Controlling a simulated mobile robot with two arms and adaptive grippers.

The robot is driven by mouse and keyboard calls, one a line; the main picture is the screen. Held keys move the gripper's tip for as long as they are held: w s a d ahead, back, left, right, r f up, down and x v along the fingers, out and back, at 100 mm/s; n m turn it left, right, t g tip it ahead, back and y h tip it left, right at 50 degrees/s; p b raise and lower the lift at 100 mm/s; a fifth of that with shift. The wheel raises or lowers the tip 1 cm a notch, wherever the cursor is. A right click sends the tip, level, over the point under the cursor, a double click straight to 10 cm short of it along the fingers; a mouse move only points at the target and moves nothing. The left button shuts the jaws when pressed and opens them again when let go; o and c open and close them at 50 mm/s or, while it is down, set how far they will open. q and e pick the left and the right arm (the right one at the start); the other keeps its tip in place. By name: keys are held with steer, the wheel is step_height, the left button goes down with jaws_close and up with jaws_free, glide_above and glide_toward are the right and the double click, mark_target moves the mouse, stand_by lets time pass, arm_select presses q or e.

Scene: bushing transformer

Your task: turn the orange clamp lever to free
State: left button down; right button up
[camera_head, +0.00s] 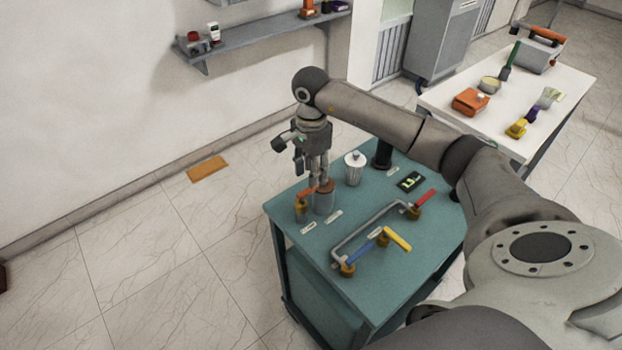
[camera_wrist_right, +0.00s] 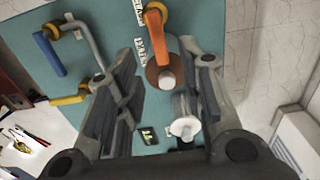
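The orange clamp lever (camera_head: 306,193) stands near the left edge of the teal table, next to a brown-grey cylinder (camera_head: 325,199). In the right wrist view the orange lever (camera_wrist_right: 154,30) runs from a yellow round base toward the brown cylinder top (camera_wrist_right: 158,76), its end overlapping that top in the picture. My right gripper (camera_head: 318,182) points down over the cylinder and lever. In its wrist view the right gripper (camera_wrist_right: 164,88) is open, its fingers spread left and right of the cylinder top, with nothing held. My left gripper is not in view.
The teal table (camera_head: 290,205) also bears a white lidded canister (camera_head: 354,168), a bent grey pipe (camera_head: 365,229), blue (camera_head: 362,255), yellow (camera_head: 397,239) and red (camera_head: 425,198) levers, and a black-green meter (camera_head: 410,181). A white table (camera_head: 450,88) with tools stands behind.

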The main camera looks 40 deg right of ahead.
mark_target(308, 192)
steer(key=shift+f+p, duration=0.6)
steer(key=shift+f, duration=1.9)
jaws_close()
